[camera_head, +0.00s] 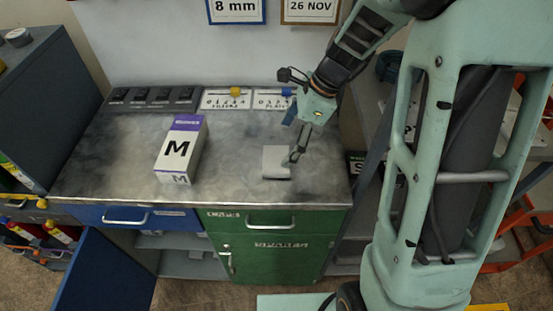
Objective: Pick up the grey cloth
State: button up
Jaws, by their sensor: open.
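The grey cloth (275,163) lies as a small flat light-grey rectangle on the right part of the worktop, near its front edge. My gripper (294,157) points down at the cloth's right side, with its fingertips at or just above that edge. The gripper is open, and nothing shows between the fingers. I cannot tell whether the fingertips touch the cloth.
A white and purple box marked M (181,150) stands left of the cloth on the grey worktop (110,165). A dark switch strip (153,98) and two labelled panels (226,98) line the back. The worktop between box and cloth is clear. A green cabinet (270,250) is below.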

aim_at(276, 158)
jog(key=x, duration=0.5)
jog(key=shift+s+a+f, duration=0.15)
jog(key=shift+f, duration=0.25)
jog(key=c, duration=1.2)
jog(key=shift+r, duration=0.1)
